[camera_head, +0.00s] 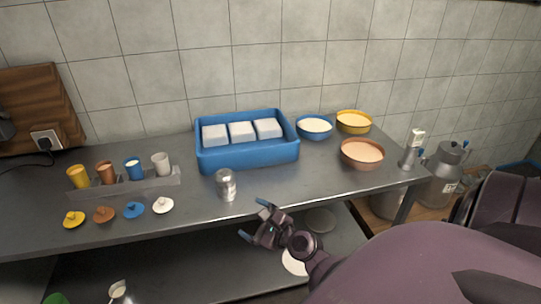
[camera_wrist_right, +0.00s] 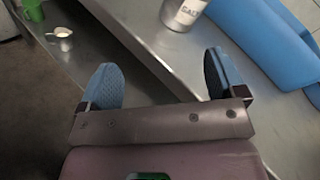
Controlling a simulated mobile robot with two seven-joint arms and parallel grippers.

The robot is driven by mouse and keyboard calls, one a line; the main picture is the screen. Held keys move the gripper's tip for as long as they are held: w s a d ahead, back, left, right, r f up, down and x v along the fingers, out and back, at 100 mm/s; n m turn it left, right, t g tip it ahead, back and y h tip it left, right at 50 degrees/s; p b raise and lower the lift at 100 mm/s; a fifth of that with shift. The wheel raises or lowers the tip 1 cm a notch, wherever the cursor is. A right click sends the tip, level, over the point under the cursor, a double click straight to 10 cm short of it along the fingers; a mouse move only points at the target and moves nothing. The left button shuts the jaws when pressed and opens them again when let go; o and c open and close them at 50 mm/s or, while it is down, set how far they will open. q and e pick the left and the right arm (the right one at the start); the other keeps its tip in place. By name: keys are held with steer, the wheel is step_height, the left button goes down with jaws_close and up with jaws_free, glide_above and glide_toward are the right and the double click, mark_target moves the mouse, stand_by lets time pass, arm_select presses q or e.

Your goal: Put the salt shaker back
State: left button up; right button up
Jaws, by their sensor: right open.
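The salt shaker (camera_head: 226,185) is a silver metal cylinder standing upright near the front edge of the grey counter, in front of the blue crate. It also shows at the top of the right wrist view (camera_wrist_right: 184,12), with part of a label visible. My right gripper (camera_head: 256,219) is open and empty, with blue fingertips. It is at the counter's front edge, to the right of the shaker and apart from it. In the right wrist view the open fingers (camera_wrist_right: 162,82) point toward the counter edge, with the shaker beyond them. My left gripper is not in view.
The blue crate (camera_head: 250,154) holds white blocks. Bowls (camera_head: 362,153) stand to its right. A rack (camera_head: 125,188) with several coloured cups is at the left, with small lids (camera_head: 133,210) before it. A lower shelf (camera_head: 190,262) runs beneath. The counter around the shaker is clear.

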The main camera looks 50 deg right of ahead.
steer(key=s+a+f+n+g, duration=0.1)
steer(key=s+a+f+n, duration=0.2)
steer(key=n, duration=0.6)
steer(key=s+a+f+n+g+h, duration=0.1)
steer(key=s+a+f+n+g, duration=0.1)
steer(key=s+f+n, duration=0.2)
steer(key=s+a+f+n+g, duration=0.2)
steer(key=s+n, duration=0.6)
steer(key=n, duration=0.8)
step_height(320, 180, down, 2)
steer(key=shift+s+a+f, duration=0.1)
steer(key=shift+s+a, duration=0.2)
steer(key=shift+a, duration=0.55)
